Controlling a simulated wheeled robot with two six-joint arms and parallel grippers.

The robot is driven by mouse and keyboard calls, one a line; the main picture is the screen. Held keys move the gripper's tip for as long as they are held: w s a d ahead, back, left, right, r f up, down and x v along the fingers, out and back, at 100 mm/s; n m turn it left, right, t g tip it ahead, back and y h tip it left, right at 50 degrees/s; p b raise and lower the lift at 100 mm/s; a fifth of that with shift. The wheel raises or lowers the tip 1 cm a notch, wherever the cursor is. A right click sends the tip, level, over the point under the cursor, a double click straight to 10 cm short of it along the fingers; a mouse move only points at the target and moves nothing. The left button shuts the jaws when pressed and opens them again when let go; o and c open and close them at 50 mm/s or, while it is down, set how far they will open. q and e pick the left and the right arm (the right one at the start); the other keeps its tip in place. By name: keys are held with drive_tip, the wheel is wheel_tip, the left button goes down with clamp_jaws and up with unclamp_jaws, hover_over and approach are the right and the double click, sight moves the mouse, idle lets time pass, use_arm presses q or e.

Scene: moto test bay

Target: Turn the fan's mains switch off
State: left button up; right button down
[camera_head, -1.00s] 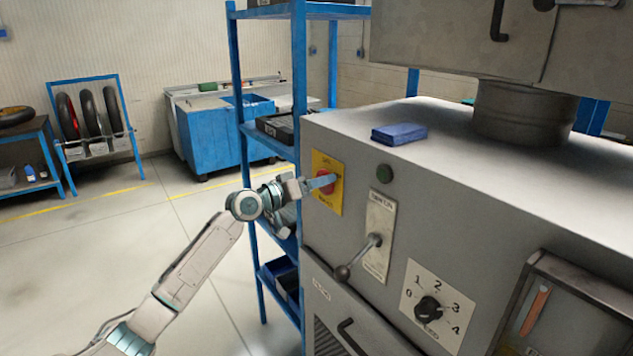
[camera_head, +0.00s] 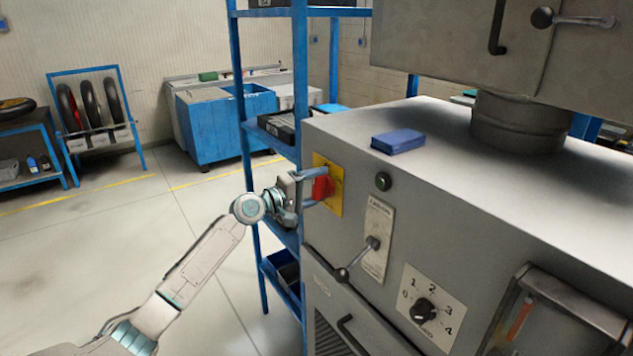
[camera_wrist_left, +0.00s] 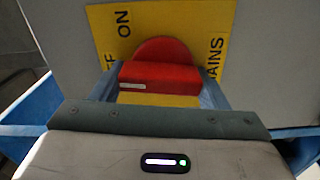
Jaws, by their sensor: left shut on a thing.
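The fan's mains switch is a red knob (camera_head: 322,188) on a yellow plate (camera_head: 335,193), on the grey cabinet's left front. My left gripper (camera_head: 319,187) is shut on the red knob, one finger above and one below it in the head view. In the left wrist view the knob's red bar (camera_wrist_left: 160,77) lies between the two blue-grey fingers. That view shows "ON" and "MAINS" sideways on the yellow plate (camera_wrist_left: 112,20); the "OFF" word is partly hidden. My right gripper is not in view.
A blue box (camera_head: 398,141) lies on the cabinet top. A blue shelf rack (camera_head: 241,100) stands close behind my left gripper. Open floor lies to the left.

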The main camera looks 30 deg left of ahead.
use_arm(q)
drive_tip(key=shift+n+p, duration=0.3)
drive_tip(key=shift+n, duration=0.6)
drive_tip(key=o, duration=1)
